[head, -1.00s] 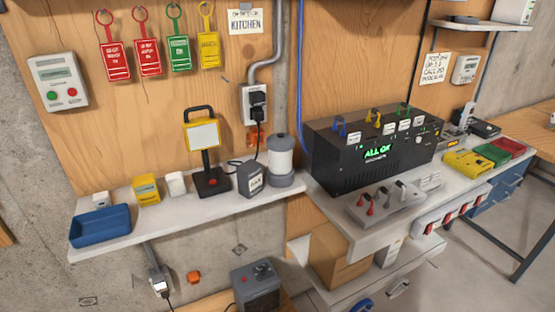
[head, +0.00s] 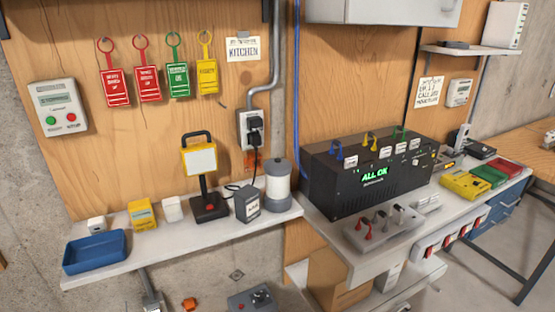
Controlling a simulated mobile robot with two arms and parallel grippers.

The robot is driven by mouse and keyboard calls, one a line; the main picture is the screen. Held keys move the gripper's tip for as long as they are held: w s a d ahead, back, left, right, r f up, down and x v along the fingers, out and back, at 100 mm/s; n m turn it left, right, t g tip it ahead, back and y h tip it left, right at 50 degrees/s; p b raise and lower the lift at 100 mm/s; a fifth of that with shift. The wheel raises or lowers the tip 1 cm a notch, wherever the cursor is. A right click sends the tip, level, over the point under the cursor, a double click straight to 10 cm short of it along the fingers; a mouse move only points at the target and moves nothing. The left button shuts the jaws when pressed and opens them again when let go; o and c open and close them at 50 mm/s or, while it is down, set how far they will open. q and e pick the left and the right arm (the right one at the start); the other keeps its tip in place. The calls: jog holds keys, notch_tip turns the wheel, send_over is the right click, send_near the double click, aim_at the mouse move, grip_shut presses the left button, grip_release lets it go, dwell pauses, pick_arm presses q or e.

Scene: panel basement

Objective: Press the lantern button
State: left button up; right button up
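The lantern (head: 200,160) stands upright on the white shelf in the head view. It has a black base, a black handle on top, and a yellow-framed pale panel. Its red button (head: 210,208) shows on the front of the base. A black cable appears to run behind it toward the wall socket. Neither of my grippers is in view, and nothing touches the lantern.
On the shelf (head: 130,245) a blue tray (head: 96,252) and small boxes stand left of the lantern. A grey box (head: 248,204) and a spool (head: 278,186) stand right. A black panel unit (head: 350,185) is further right. Space before the lantern is clear.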

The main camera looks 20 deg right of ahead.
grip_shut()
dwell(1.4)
